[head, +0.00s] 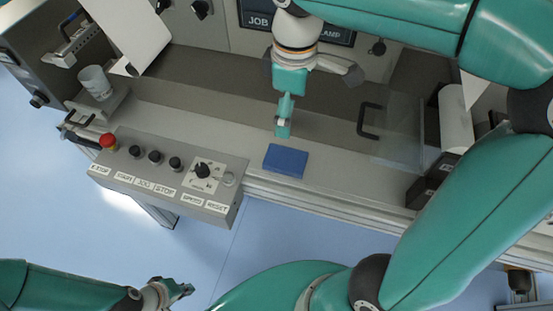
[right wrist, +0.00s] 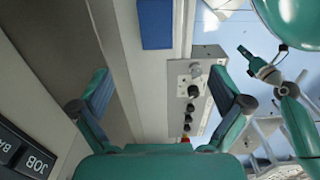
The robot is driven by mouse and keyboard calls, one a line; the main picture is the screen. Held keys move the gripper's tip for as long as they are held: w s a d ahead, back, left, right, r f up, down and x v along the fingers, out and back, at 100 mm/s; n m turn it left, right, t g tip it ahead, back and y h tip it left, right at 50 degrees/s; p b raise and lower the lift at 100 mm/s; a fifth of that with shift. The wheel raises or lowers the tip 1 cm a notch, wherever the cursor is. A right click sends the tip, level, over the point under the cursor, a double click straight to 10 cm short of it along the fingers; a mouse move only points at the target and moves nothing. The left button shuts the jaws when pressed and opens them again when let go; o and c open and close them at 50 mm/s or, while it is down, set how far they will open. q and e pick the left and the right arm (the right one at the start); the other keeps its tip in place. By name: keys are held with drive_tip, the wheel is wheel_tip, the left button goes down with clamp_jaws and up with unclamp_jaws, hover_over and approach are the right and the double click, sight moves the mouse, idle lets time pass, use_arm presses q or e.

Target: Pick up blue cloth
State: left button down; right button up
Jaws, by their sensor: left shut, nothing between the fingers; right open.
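The blue cloth (head: 285,161) is a flat folded rectangle on the light ledge of the machine, just right of the button panel. It also shows at the top of the right wrist view (right wrist: 156,24). My right gripper (head: 284,128) hangs over the ledge, a little beyond the cloth in the head view. In the right wrist view its two fingers (right wrist: 164,85) are wide apart with nothing between them, and the cloth lies ahead of them. My left gripper (head: 184,290) is shut and empty, low at the left, away from the machine.
A control panel (head: 165,175) with knobs and a red stop button (head: 108,141) stands left of the cloth. A clear guard with a black handle (head: 368,121) is to the right.

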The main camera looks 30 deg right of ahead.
drive_tip(key=f, duration=0.1)
hover_over(285, 158)
drive_tip(key=f, duration=1.1)
drive_tip(key=shift+s+a, duration=0.1)
drive_tip(key=shift+s, duration=0.3)
drive_tip(key=shift+w+d+f, duration=0.1)
drive_tip(key=shift+w+f, duration=0.1)
drive_tip(key=shift+f, duration=1.15)
drive_tip(key=shift+w+d+f, duration=0.1)
drive_tip(key=shift+w+f, duration=0.05)
drive_tip(key=shift+f, duration=1.15)
drive_tip(key=c, duration=1.1)
drive_tip(key=shift+c, duration=0.2)
drive_tip(key=shift+r, duration=0.1)
wheel_tip(285, 158, up, 20)
drive_tip(key=shift+p, duration=0.4)
